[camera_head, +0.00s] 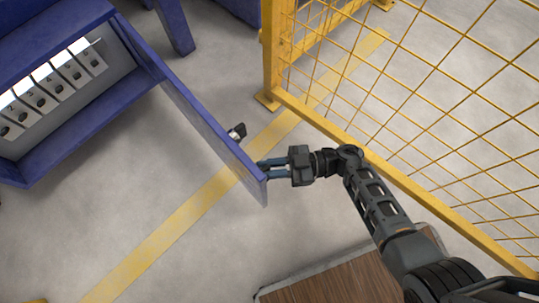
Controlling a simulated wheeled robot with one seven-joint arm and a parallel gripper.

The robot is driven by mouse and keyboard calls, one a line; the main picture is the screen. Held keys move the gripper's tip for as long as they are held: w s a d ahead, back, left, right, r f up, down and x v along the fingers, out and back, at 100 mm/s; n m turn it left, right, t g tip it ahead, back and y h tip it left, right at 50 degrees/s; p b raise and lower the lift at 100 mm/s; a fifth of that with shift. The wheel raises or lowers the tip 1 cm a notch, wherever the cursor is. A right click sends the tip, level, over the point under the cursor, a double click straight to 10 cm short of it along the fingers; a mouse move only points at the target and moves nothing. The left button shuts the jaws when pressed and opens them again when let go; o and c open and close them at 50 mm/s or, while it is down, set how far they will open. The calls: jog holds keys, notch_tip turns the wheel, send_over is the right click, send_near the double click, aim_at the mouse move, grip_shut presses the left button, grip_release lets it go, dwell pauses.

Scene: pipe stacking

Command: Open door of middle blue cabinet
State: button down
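The blue cabinet (95,128) stands at the upper left with its front open. Its blue door (205,118) stands swung out from the hinge side, reaching toward the picture's middle. A dark handle (237,131) sticks out from the door's far face near its free end. My gripper (262,168) is at the free end of the door, coming from the right. Its blue fingers reach the door's edge and their tips are partly hidden there, so I cannot tell whether they grip it.
Several metal boxes (72,70) stand in a row inside the cabinet. A yellow mesh fence (400,110) runs close along the right side. A brown wooden platform (335,283) lies at the bottom. Grey floor with a yellow stripe (185,215) is clear at the lower left.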

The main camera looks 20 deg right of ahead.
jog(key=shift+d+f, duration=0.1)
jog(key=c, duration=1.2)
grip_release()
jog(key=shift+c, duration=0.2)
